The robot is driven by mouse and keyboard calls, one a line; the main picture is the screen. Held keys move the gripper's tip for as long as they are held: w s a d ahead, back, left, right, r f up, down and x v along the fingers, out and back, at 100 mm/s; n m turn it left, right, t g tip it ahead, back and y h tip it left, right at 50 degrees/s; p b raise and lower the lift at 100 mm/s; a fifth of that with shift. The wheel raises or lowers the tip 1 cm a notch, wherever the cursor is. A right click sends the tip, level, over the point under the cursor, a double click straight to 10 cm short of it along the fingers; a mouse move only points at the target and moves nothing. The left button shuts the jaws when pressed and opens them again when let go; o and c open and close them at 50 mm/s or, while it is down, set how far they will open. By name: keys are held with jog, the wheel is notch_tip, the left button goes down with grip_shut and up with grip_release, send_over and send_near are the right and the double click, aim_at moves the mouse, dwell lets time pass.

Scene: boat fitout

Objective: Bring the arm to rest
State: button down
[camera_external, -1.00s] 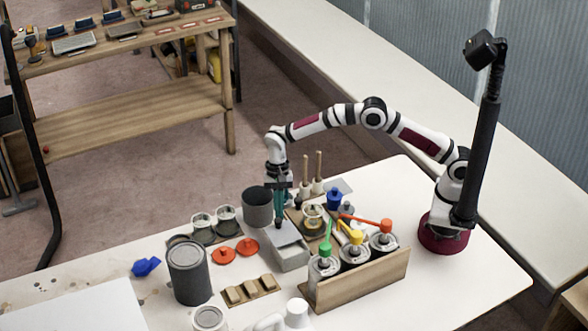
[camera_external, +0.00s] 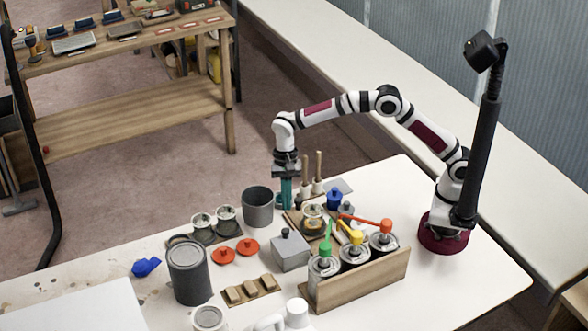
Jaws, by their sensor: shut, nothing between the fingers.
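My gripper (camera_external: 286,194) hangs pointing down from my raised arm, in the middle of the external view. It is shut and empty, with teal fingers. It appears above the work table (camera_external: 450,285), between a grey cup (camera_external: 258,207) and two upright wooden-handled tools (camera_external: 312,175). A grey box (camera_external: 290,254) with a dark knob on top stands lower in the picture, apart from the fingers.
A wooden rack (camera_external: 360,283) holds several cans with green, yellow and red tops. A large grey can (camera_external: 189,272), orange lids (camera_external: 236,250) and a wooden slotted block (camera_external: 249,289) crowd the table. The table's right front is clear.

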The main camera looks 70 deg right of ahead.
jog(key=s+d+r+n, duration=0.3)
jog(key=s+d+r, duration=0.5)
jog(key=s+r, duration=0.35)
jog(key=s+d+f+n, duration=0.2)
jog(key=s+d, duration=0.1)
jog(key=s, duration=0.8)
jog(key=s+d+f+n, duration=0.2)
jog(key=s+d, duration=0.1)
jog(key=s, duration=0.8)
jog(key=shift+n+t+h, duration=0.4)
